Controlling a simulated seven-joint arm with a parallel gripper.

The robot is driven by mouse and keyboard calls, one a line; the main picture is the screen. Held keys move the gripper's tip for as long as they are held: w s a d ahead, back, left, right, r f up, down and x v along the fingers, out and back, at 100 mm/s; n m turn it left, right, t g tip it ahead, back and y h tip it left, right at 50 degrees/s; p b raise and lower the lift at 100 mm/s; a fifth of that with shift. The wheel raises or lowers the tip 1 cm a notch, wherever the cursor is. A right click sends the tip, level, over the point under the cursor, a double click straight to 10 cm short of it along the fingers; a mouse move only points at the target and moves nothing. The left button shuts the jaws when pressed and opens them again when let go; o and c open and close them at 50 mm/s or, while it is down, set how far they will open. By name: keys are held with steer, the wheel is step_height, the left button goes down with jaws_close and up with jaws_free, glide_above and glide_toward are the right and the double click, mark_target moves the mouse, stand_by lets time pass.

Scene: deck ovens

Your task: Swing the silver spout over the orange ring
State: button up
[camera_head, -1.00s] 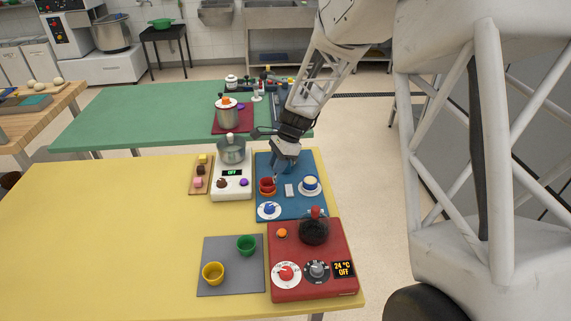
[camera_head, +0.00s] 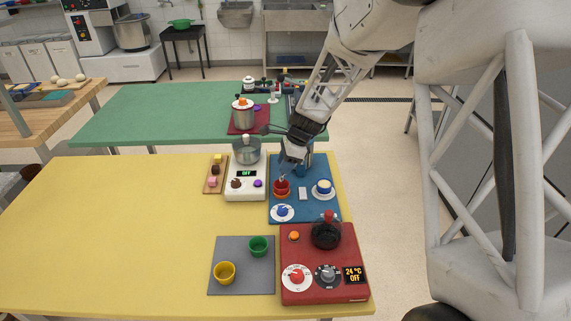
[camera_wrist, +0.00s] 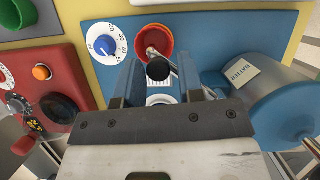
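The silver spout (camera_wrist: 152,51) shows in the wrist view as a short metal tube below a round black knob (camera_wrist: 158,69). Its tip appears at the near edge of a red cup (camera_wrist: 139,36). In the head view my gripper (camera_head: 293,163) hides most of the spout.
A red heater unit (camera_head: 330,288) lies in front. The yellow table's left side (camera_head: 110,230) is clear.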

steer(key=shift+o, duration=1.1)
steer(key=v, duration=0.7)
steer(key=shift+d+r, duration=0.2)
steer(key=shift+r, duration=0.15)
